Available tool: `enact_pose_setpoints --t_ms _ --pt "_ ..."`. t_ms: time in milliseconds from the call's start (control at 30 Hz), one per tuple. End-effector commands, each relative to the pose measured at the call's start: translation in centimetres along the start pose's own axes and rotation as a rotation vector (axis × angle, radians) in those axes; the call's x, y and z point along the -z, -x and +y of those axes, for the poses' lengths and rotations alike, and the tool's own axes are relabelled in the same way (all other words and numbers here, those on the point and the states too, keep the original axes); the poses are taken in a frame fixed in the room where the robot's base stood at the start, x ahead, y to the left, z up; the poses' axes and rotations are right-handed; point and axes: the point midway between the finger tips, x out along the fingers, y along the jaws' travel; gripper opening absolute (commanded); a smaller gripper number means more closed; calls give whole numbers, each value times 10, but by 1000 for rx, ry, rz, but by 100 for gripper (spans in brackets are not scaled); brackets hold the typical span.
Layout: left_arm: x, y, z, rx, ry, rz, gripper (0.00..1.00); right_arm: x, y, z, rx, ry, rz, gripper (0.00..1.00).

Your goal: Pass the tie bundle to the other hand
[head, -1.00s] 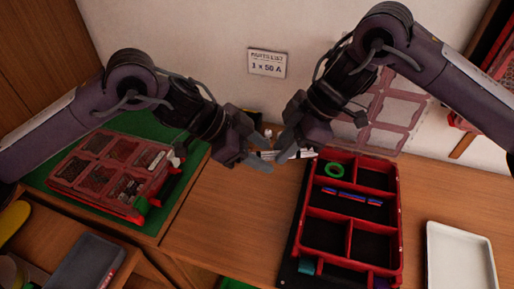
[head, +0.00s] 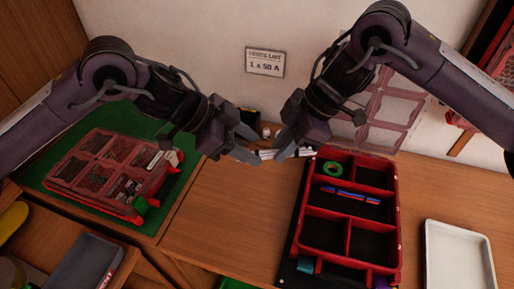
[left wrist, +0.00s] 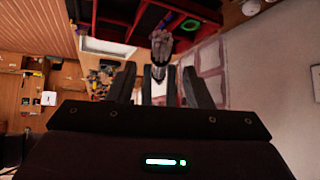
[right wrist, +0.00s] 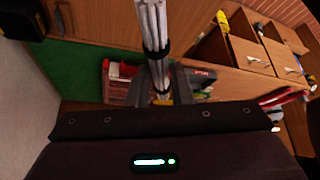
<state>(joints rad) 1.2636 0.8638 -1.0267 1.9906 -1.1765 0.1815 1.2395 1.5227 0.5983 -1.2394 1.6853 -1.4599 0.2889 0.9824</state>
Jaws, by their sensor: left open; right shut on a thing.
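The tie bundle (head: 266,154) is a long pale bundle with black bands. My right gripper (head: 281,148) is shut on it above the table, and a pale end shows on the right of the gripper. In the right wrist view, the bundle (right wrist: 153,25) runs upward from between the fingers. My left gripper (head: 257,149) is open, with its fingertips close to the bundle's left end. In the left wrist view, the bundle (left wrist: 161,45) lies ahead, between the spread fingers. I cannot tell whether these fingers touch it.
A red compartment box (head: 347,208) with a green ring (head: 333,168) stands on the right. A white tray (head: 459,260) is farther right. A reddish lidded case (head: 110,176) lies on a green mat (head: 58,163) at left. The table between is clear.

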Motion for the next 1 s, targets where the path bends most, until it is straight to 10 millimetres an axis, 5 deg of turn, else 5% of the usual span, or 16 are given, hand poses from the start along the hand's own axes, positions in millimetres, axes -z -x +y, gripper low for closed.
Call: enact_pose_setpoints --t_ms 300,667,1000 --pt "0 61 -1 4 -1 0 46 0 0 0 0 1 0 0" --pt "0 91 0 1 0 -1 46 0 4 0 -1 1 0 0" --pt "0 91 0 0 0 -1 46 4 68 -3 -8 2 -3 0"
